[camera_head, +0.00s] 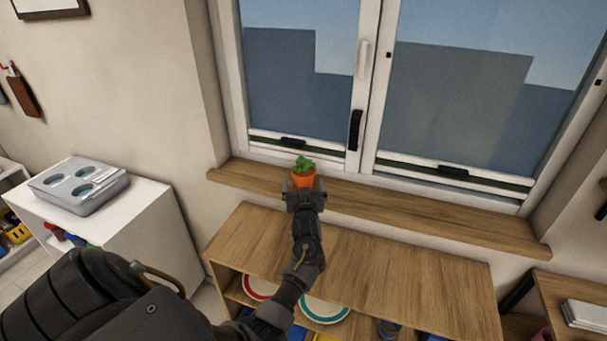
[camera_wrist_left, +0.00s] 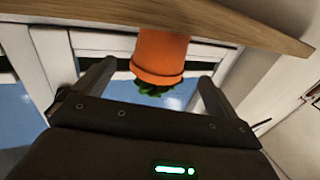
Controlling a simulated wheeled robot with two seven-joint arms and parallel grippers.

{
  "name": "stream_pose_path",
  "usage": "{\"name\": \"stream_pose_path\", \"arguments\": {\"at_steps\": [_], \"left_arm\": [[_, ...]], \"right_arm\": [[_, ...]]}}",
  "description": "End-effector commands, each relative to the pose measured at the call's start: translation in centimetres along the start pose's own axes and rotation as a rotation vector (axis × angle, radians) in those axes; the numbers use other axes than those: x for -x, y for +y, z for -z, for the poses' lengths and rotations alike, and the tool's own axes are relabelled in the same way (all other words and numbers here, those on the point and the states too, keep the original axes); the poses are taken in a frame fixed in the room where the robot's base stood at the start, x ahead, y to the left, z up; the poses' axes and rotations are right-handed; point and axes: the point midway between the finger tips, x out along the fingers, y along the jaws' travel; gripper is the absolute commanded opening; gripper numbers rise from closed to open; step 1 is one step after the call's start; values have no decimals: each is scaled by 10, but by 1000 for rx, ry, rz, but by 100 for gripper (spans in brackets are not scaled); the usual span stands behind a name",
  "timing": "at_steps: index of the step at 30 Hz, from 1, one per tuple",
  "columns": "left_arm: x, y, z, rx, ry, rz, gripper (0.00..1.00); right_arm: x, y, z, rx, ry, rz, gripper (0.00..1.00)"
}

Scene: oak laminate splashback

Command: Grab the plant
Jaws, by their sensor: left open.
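The plant (camera_head: 304,166) is a small green plant in an orange pot, standing on the wooden window sill. My left gripper (camera_head: 303,188) reaches to it from the front, with one finger on each side of the pot. In the left wrist view the orange pot (camera_wrist_left: 161,52) appears upside down, with its green leaves (camera_wrist_left: 154,88) below the rim. The open left fingers (camera_wrist_left: 150,82) flank the pot, with gaps showing between them and it. My right gripper is not in view.
The window sill (camera_head: 400,215) runs along below a closed window. A wooden shelf unit (camera_head: 400,262) with plates inside stands in front of the sill. A white cabinet (camera_head: 145,220) with a grey tray (camera_head: 80,186) is at the left. The sill right of the plant is clear.

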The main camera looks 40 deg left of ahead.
Motion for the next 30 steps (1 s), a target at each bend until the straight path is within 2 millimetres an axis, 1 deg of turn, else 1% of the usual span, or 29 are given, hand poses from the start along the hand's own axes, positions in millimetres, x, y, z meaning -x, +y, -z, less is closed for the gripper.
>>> {"name": "stream_pose_path", "arguments": {"at_steps": [1, 3, 7, 11, 17, 20, 30], "left_arm": [[-8, 0, 5, -1, -1, 1, 96], [-17, 2, 4, -1, -1, 1, 96], [-33, 2, 2, -1, 0, 0, 96], [-39, 2, 0, 1, -1, 0, 96], [-40, 2, -1, 1, 0, 0, 96], [-40, 2, -1, 1, 0, 0, 86], [-40, 2, -1, 1, 0, 0, 41]], "right_arm": [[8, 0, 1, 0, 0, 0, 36], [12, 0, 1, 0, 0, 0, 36], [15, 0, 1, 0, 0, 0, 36], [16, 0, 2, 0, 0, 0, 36], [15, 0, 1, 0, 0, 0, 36], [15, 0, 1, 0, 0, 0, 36], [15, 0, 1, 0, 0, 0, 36]]}}
